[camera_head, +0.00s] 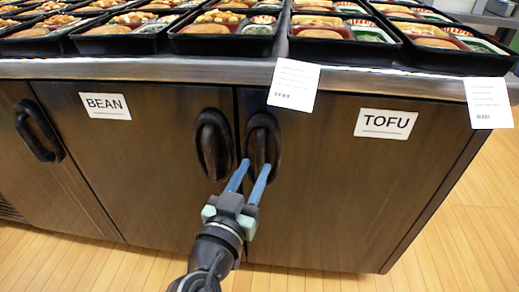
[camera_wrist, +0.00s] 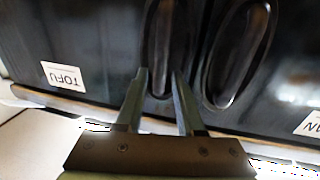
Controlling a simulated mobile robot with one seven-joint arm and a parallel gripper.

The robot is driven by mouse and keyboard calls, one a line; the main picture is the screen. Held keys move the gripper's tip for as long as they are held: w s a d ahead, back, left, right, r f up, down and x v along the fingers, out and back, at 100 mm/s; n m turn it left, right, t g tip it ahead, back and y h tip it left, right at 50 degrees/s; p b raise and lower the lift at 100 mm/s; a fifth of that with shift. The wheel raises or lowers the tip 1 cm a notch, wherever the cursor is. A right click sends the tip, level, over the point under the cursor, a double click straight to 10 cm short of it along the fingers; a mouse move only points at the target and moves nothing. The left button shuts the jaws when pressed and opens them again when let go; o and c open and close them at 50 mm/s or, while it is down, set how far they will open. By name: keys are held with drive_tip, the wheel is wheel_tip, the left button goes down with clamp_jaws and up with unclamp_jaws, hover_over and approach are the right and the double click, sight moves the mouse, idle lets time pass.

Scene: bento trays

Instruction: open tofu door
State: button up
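The tofu door (camera_head: 340,190) is a dark metal cabinet door with a white TOFU label (camera_head: 385,124); it looks shut. Its black oval handle (camera_head: 262,135) is at the door's left edge. My gripper (camera_head: 255,168) has two blue-grey fingers, apart, at the lower part of this handle. In the wrist view the scene is upside down, with the TOFU label (camera_wrist: 64,75) at left. There the open fingers (camera_wrist: 159,76) stand one on each side of the tofu handle's near end (camera_wrist: 158,40). I cannot tell whether they touch it.
The bean door (camera_head: 150,170), labelled BEAN, is left of the tofu door. Its handle (camera_head: 213,145) is close beside the tofu handle. Several bento trays (camera_head: 233,42) stand on the counter above. Two white paper slips (camera_head: 294,84) hang over the counter edge. The wooden floor (camera_head: 455,240) at right is clear.

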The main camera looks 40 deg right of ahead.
sight(258, 161)
drive_tip(key=shift+b+x, duration=0.35)
drive_tip(key=shift+x, duration=2)
clamp_jaws()
